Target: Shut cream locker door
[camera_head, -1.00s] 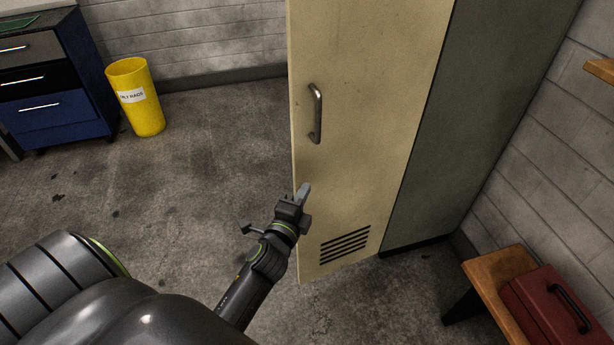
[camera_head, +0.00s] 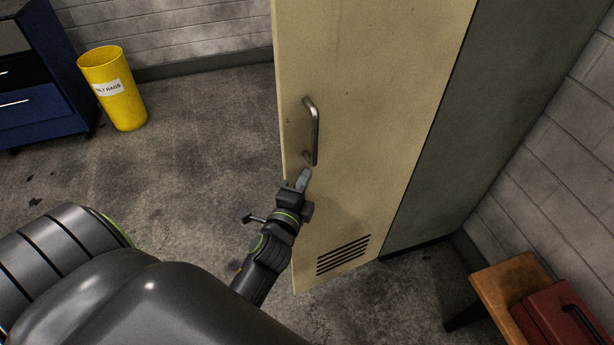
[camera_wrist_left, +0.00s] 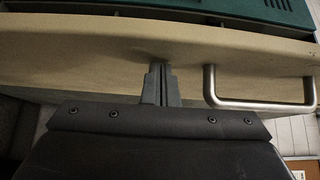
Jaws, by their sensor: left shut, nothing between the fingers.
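The cream locker door (camera_head: 360,110) stands open in the middle of the head view, its outer face toward me. It has a vertical metal handle (camera_head: 314,130) near its left edge and a slotted vent (camera_head: 343,254) low down. My left gripper (camera_head: 304,178) is shut and empty, at the door's outer face just below the handle. In the left wrist view the fingertips (camera_wrist_left: 160,70) point at the cream door (camera_wrist_left: 110,55), with the handle (camera_wrist_left: 258,104) to their right. They look very close to the door; I cannot tell whether they touch. My right gripper is not in view.
A yellow bin (camera_head: 112,88) and a blue drawer cabinet (camera_head: 45,85) stand at the back left. A wooden bench (camera_head: 505,285) with a red box (camera_head: 555,320) is at the lower right, by the block wall. The floor left of the door is clear.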

